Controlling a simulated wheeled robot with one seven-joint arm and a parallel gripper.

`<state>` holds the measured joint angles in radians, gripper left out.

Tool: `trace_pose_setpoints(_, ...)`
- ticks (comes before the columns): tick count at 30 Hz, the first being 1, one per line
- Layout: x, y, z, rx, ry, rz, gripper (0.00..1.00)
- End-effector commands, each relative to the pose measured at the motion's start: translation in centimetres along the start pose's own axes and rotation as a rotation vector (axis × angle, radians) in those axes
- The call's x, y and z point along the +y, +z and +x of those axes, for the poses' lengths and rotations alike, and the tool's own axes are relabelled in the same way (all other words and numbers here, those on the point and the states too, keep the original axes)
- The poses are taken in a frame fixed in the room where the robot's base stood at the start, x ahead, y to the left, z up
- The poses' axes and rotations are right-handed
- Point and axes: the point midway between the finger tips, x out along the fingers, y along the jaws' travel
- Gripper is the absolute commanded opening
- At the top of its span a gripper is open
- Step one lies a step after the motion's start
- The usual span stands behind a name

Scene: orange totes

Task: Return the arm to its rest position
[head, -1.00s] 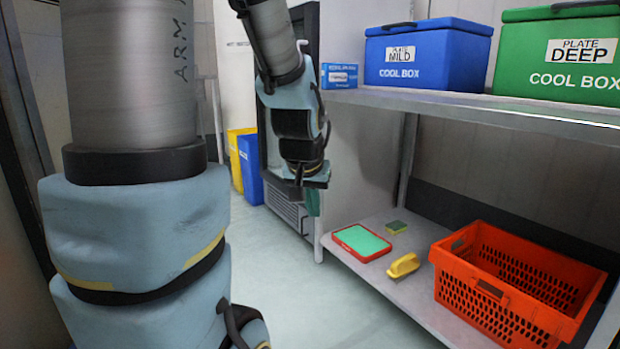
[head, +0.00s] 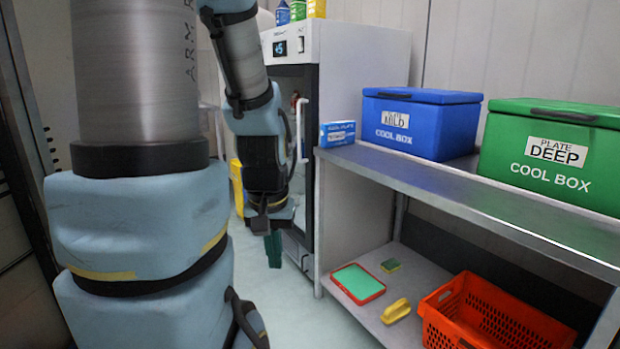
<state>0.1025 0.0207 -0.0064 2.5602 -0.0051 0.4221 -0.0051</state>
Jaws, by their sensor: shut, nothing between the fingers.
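My gripper (head: 274,250) hangs at the end of my arm, left of the shelf unit and in front of the glass-door cabinet. It points down over open floor, apart from everything around it. Its dark green fingers look closed together, with nothing seen between them. My arm is bent, with the forearm running down from the top of the picture.
A steel shelf (head: 460,205) holds a blue cool box (head: 415,125) and a green cool box (head: 550,155). A glass-door cabinet (head: 365,60) stands behind.

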Motion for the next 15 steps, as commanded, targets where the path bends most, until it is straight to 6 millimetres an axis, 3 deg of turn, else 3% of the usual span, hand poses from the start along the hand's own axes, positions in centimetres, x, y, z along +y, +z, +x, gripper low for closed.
trace_pose_setpoints(1, 0.0, -0.5, -3.4, 0.000, 0.000, 0.000, 0.00)
trace_pose_setpoints(3, 0.0, -0.8, -5.5, 0.000, 0.000, 0.000, 0.00)
trace_pose_setpoints(9, 0.1, -1.6, -11.6, 0.000, 0.000, 0.000, 0.00)
trace_pose_setpoints(15, 0.1, -2.2, -15.6, 0.000, 0.000, 0.000, 0.00)
